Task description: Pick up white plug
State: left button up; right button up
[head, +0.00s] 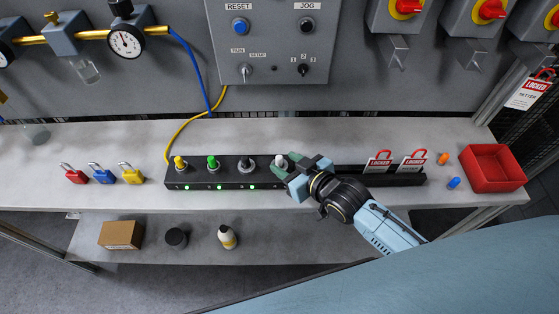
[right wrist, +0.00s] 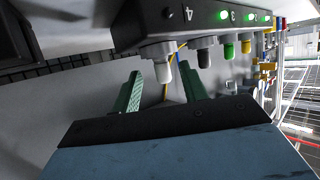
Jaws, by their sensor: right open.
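The white plug (head: 280,160) stands in the rightmost socket of the dark socket strip (head: 221,174) on the bench. The right wrist view shows it (right wrist: 162,68) by the mark 4, in the gap between the finger ends. My right gripper (head: 289,164) is open around the white plug, with green-padded fingers on either side of it. Whether the pads touch it cannot be told. A yellow plug (head: 179,162), a green plug (head: 212,162) and a dark plug (head: 247,165) stand in the other sockets. My left gripper is not in view.
Red, blue and yellow padlocks (head: 130,173) lie left of the strip. Locked tags (head: 379,163) stand on a black rack to the right, near loose orange and blue plugs (head: 453,183) and a red bin (head: 495,168). A control panel (head: 270,50) rises behind the bench.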

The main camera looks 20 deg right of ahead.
aim_at(282, 162)
jog(key=x, duration=0.4)
jog(key=shift+w+a, duration=0.3)
grip_shut()
